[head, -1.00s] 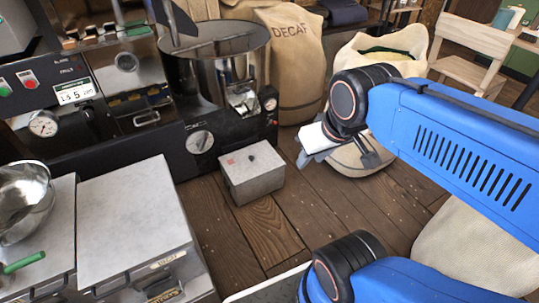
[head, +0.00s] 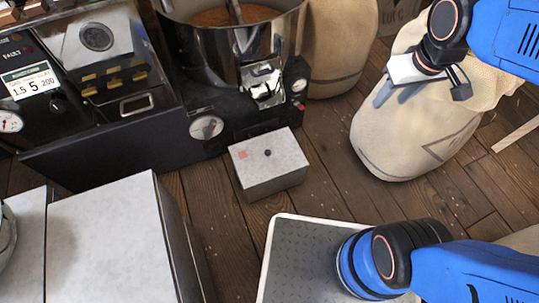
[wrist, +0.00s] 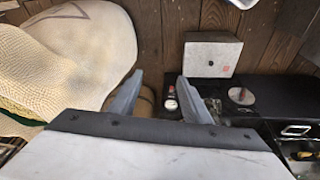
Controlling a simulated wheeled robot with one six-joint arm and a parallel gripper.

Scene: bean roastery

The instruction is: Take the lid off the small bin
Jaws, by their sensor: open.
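The small bin (head: 273,181) is a grey box on the wooden floor in front of the roaster. Its flat pale lid (head: 264,160) is on top, with a small dark knob (head: 267,153) and a red mark. In the wrist view the lid (wrist: 213,56) shows at upper right, with the knob and the red mark. My gripper (wrist: 157,97) is open and empty, its two grey fingers apart. In the head view my gripper (head: 385,92) is above the sack at upper right, well away from the bin.
The black roaster (head: 200,130) stands behind and left of the bin. A pale metal cabinet (head: 120,235) is at front left. A full sack (head: 400,150) stands to the right. Floor (head: 325,185) is clear between bin and sack.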

